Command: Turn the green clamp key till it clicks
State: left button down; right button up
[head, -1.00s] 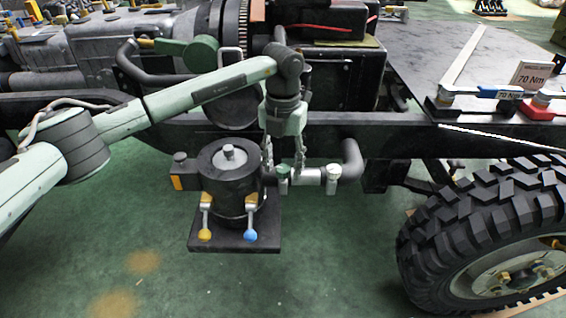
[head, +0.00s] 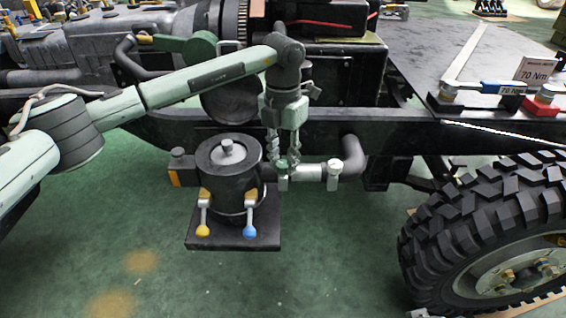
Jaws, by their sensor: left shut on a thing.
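The green clamp key (head: 282,168) sits on a clamp around the pale pipe joint, beside the dark canister. My left gripper (head: 282,155) points down from above, its fingers shut on the green key, partly hiding it. A second clamp key (head: 334,165), whitish on top, stands to the right on the same pipe (head: 311,172). My right gripper is not in view.
A black canister (head: 229,167) stands on a dark plate left of the pipe, with a yellow-knobbed lever (head: 202,230) and a blue-knobbed lever (head: 250,231). The chassis rail (head: 400,135) runs behind. A large tyre (head: 480,215) is at right.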

aim_at(283, 163)
pick_arm(q)
jog(key=m+b, duration=0.3)
jog(key=m, duration=0.3)
jog(key=shift+m, duration=0.4)
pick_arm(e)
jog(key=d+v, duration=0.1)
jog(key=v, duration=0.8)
pick_arm(q)
jog(key=shift+m+b, duration=0.6)
jog(key=shift+m, duration=0.5)
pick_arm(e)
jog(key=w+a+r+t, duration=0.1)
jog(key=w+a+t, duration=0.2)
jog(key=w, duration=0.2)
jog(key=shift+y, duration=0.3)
pick_arm(q)
jog(key=c, duration=1.2)
grip_release()
jog(key=shift+r, duration=0.1)
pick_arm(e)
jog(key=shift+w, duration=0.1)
pick_arm(q)
notch_tip(283, 163, up, 12)
jog(key=shift+f, duration=0.1)
